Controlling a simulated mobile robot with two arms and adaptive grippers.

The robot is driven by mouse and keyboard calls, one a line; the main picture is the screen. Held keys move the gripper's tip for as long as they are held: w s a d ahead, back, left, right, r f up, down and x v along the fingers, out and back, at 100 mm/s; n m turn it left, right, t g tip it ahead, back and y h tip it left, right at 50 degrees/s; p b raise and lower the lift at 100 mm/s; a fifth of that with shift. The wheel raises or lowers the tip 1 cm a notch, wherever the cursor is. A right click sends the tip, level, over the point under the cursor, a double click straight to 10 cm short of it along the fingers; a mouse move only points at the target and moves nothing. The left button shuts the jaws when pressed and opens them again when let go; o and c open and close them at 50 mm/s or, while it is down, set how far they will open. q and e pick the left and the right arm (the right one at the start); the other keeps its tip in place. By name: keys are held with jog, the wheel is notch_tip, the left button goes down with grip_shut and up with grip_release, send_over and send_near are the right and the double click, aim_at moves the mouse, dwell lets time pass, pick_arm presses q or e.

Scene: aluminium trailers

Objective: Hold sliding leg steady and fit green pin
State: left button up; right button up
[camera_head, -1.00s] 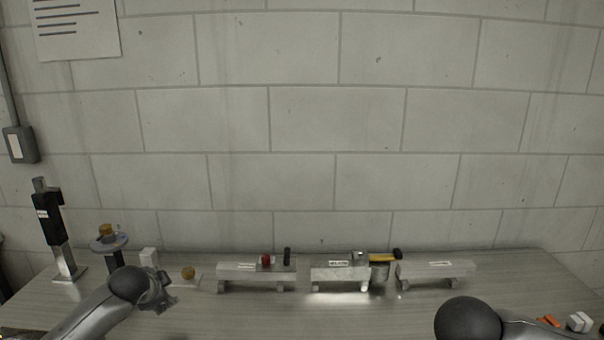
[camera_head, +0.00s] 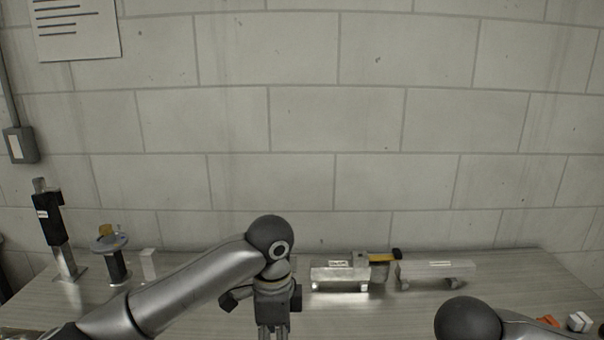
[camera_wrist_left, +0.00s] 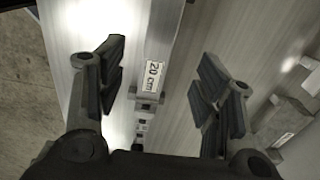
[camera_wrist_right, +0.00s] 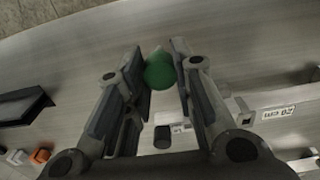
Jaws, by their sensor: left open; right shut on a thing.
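A pale metal leg (camera_wrist_left: 157,45) with a "20 cm" label runs between the spread fingers of my open left gripper (camera_wrist_left: 163,62) in the left wrist view. I see no finger touching it. In the head view the left gripper (camera_head: 272,325) points down at the front centre, its fingertips cut off by the frame. My right gripper (camera_wrist_right: 160,58) is shut on the green pin (camera_wrist_right: 160,72).
Orange (camera_head: 547,320) and white blocks (camera_head: 579,321) lie at right.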

pick_arm(q)
notch_tip(320, 180, down, 12)
jog(key=shift+r, duration=0.1)
dwell(0.5)
grip_shut()
dwell(0.6)
dwell(0.8)
pick_arm(e)
jog(key=w+a+r+m, duration=0.1)
jog(key=w+a+r, duration=0.3)
jog(key=w+a, duration=0.2)
jog(key=w+a+r+m, duration=0.1)
jog(key=w+a+r, duration=0.3)
jog(key=w, duration=0.5)
jog(key=shift+w+a+m, duration=0.15)
jog(key=shift+a+m, duration=0.25)
jog(key=shift+a, duration=0.65)
